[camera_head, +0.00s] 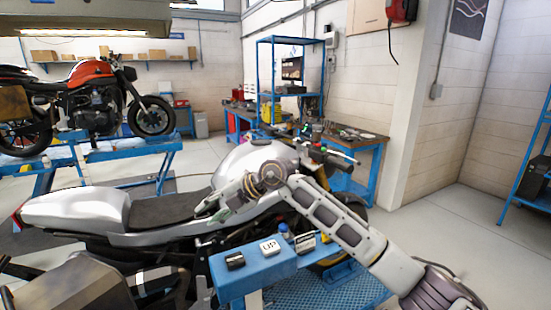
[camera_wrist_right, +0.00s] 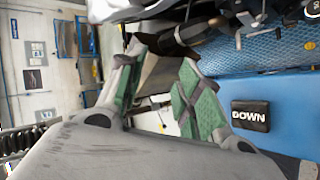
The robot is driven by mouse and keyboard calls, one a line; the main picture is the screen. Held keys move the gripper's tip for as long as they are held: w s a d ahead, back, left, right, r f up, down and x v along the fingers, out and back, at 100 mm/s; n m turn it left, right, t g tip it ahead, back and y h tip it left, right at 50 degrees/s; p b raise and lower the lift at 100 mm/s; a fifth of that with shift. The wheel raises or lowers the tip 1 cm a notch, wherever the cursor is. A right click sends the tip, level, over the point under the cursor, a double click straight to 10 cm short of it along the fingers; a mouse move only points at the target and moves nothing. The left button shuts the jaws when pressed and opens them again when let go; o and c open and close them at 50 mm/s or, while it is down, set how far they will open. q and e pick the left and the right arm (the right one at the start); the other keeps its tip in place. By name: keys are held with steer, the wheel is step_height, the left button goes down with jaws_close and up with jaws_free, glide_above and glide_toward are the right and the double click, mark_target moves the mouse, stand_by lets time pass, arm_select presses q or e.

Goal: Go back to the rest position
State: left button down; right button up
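My right arm comes in from the lower right in the head view. Its gripper (camera_head: 212,207) hangs over the near side of the silver motorcycle (camera_head: 75,208), by the seat and tank; I cannot tell whether it touches. In the right wrist view the two green-padded fingers (camera_wrist_right: 160,92) stand apart with nothing held between them. My left gripper is not in view.
A blue stand (camera_head: 235,280) in front of the motorcycle carries a white UP block (camera_head: 270,247) and small dark blocks. A black DOWN block (camera_wrist_right: 250,116) shows in the wrist view. An orange motorcycle (camera_head: 92,70) stands behind left. Floor at right (camera_head: 470,225) is clear.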

steer(key=s+a+r+m+t+y, duration=0.1)
steer(key=s+r+m+t+y, duration=0.2)
steer(key=r+y, duration=0.55)
steer(key=w+d+m+t+h, duration=0.2)
steer(key=w+d+m+t, duration=0.1)
steer(key=d+m+t, duration=0.85)
steer(key=w+d+f+m+t+h, duration=0.2)
steer(key=d+f+m+t+h, duration=0.3)
steer(key=d+f+m+h, duration=0.55)
steer(key=s+d+f+m+g+h, duration=0.4)
steer(key=d+f+m+g+h, duration=0.25)
steer(key=d+f, duration=0.55)
steer(key=s+d+f+g, duration=0.3)
steer(key=s+f+g, duration=0.3)
steer(key=s+f, duration=0.6)
steer(key=s+d+f+g, duration=0.4)
steer(key=s+f+g, duration=0.3)
steer(key=s, duration=0.8)
step_height(320, 180, down, 33)
steer(key=s, duration=0.3)
steer(key=s+d+f, duration=0.1)
steer(key=s+f, duration=0.9)
steer(key=s, duration=0.1)
steer(key=s+d+f+g, duration=0.1)
steer(key=s+d+f, duration=0.1)
steer(key=s+f, duration=0.8)
steer(key=shift+s+d+f, duration=0.2)
steer(key=shift+s+d, duration=0.1)
steer(key=shift+s, duration=0.2)
